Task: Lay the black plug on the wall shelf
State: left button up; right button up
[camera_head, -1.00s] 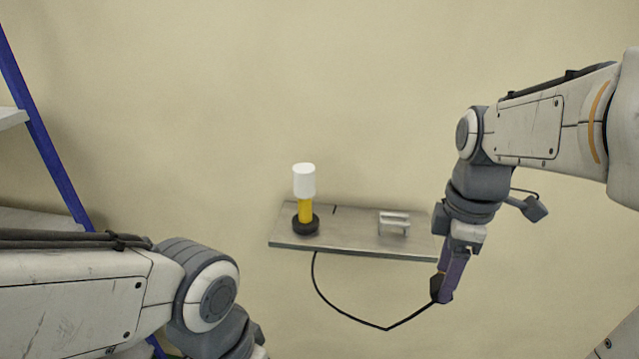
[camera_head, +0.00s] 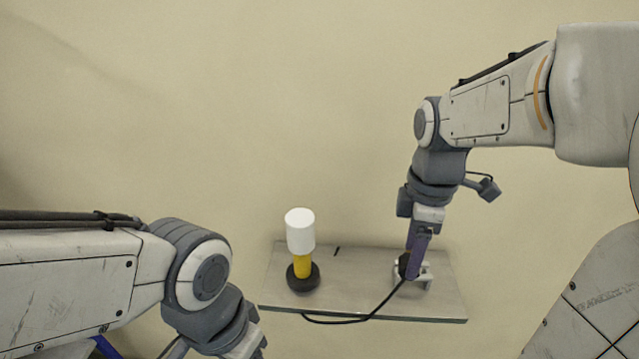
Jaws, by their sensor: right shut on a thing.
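The black plug (camera_head: 404,264) is held between the purple fingers of my right gripper (camera_head: 413,266), which is shut on it. The fingers partly hide the plug. A black cable (camera_head: 372,312) runs from it down and left, past the shelf's front edge. The plug is over the right part of the grey wall shelf (camera_head: 350,285), close to a pale metal bracket on it. I cannot tell whether the plug touches the shelf or the bracket. My left arm comes in at the lower left; its gripper's fingers are cut off by the bottom edge.
A white-topped yellow post on a black round base (camera_head: 302,278) stands on the shelf's left part. The pale bracket (camera_head: 427,276) is on the right part, beside my right fingers. The shelf's middle is clear apart from a small dark mark at the back.

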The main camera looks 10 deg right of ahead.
jog(key=w+a+f, duration=0.1)
jog(key=w, duration=0.1)
jog(key=w+a+f+p, duration=0.1)
jog(key=w+a+f, duration=0.1)
jog(key=w+a+f+p, duration=0.1)
jog(key=w+a+f, duration=0.1)
jog(key=w, duration=0.1)
jog(key=shift+a+f, duration=0.1)
jog(key=shift+a, duration=0.15)
notch_tip(320, 180, down, 3)
jog(key=shift+f+p, duration=0.1)
jog(key=shift+p, duration=0.8)
jog(key=shift+f, duration=0.4)
jog(key=shift+f, duration=0.1)
jog(key=o, duration=1.5)
